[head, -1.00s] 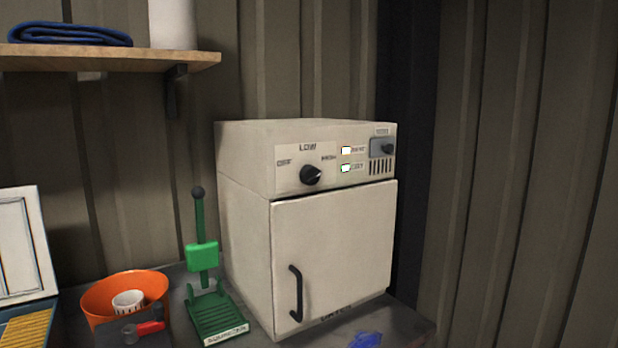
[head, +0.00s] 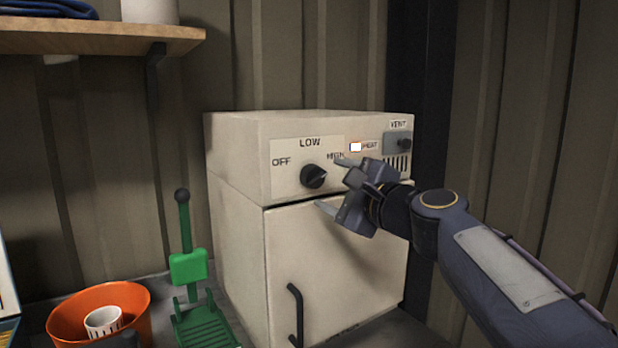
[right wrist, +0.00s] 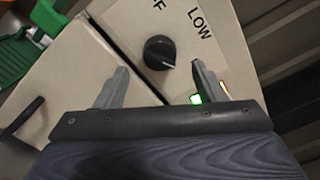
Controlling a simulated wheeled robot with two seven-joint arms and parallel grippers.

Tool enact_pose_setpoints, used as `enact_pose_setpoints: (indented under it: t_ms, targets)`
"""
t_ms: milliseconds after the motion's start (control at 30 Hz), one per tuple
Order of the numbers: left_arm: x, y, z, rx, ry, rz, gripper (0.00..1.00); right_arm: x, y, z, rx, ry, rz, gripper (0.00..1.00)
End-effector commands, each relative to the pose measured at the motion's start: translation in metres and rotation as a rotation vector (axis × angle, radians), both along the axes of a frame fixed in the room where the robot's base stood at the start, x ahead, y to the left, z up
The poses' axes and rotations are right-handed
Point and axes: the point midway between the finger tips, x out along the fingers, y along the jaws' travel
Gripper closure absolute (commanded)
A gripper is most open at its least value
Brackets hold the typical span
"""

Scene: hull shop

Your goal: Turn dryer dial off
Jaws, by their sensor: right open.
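The dryer (head: 240,200) is a cream box with a door below and a control panel on top. Its black dial (head: 313,176) sits between the labels OFF at left, LOW above and HIGH at right. My right gripper (head: 328,184) is open and empty, just right of and in front of the dial. In the wrist view its fingertips (right wrist: 159,66) straddle the dial's direction, seemingly short of it. My left gripper is out of view.
A VENT switch (head: 403,143) and a lit HEAT lamp (head: 356,147) are on the panel's right. The door handle (head: 297,312) sticks out below. A green lever press (head: 188,267) and an orange bowl (head: 132,297) stand left. A shelf (head: 100,40) hangs above left.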

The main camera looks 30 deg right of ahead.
Motion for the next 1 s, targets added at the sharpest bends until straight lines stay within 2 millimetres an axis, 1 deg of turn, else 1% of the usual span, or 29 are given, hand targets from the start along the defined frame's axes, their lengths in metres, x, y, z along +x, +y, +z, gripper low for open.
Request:
enact_pose_setpoints:
  t_ms: [33,100,200,300,433,667,1000]
  targets:
    - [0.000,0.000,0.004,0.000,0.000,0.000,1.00,0.010,0.000,0.001,0.002,0.003,0.002,0.37]
    - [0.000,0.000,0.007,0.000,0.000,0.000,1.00,0.021,0.000,0.001,0.003,0.003,0.001,0.37]
    - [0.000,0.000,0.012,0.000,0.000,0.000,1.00,0.034,0.002,0.001,0.000,0.003,0.001,0.37]
    - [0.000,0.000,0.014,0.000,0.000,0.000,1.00,0.043,0.003,0.001,-0.002,0.002,0.000,0.37]
    - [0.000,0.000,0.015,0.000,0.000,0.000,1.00,0.048,0.003,0.000,-0.003,0.001,0.000,0.37]
    - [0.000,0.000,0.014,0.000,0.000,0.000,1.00,0.049,0.004,0.000,-0.004,0.001,0.000,0.37]
    - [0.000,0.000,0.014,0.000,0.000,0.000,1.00,0.048,0.004,-0.001,-0.004,0.001,0.000,0.81]
